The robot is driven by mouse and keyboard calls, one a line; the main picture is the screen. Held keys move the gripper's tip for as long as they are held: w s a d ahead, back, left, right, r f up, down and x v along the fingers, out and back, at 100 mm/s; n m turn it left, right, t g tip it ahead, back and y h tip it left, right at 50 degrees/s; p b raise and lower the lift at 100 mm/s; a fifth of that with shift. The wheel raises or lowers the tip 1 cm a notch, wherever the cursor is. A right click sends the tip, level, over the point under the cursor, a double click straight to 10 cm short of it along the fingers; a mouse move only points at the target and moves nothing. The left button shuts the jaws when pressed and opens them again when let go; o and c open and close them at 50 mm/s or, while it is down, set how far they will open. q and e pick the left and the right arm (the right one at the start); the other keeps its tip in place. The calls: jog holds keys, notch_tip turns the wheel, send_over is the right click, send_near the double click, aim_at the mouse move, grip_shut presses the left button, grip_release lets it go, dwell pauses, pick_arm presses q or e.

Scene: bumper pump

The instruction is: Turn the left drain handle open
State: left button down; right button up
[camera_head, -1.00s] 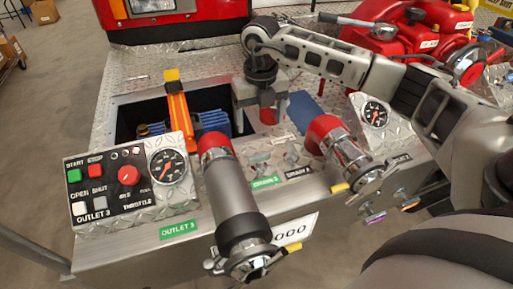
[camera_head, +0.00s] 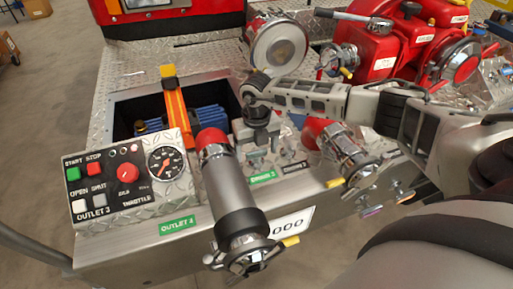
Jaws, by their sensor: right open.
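The left drain handle (camera_head: 256,161) is a small grey metal handle on the bumper panel, just above the green drain label (camera_head: 263,177). A second drain handle (camera_head: 289,154) sits to its right above a dark drain label. My right gripper (camera_head: 259,146) points down over the left handle, jaws apart. Its fingers cover the upper part of that handle, and I cannot tell whether they touch it. My left gripper is out of view.
A thick outlet pipe (camera_head: 236,190) with a red collar stands close left of the handles. A capped outlet (camera_head: 345,150) stands to the right. A control panel (camera_head: 130,183) and an orange lever (camera_head: 175,105) lie further left.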

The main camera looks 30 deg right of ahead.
jog(key=c, duration=1)
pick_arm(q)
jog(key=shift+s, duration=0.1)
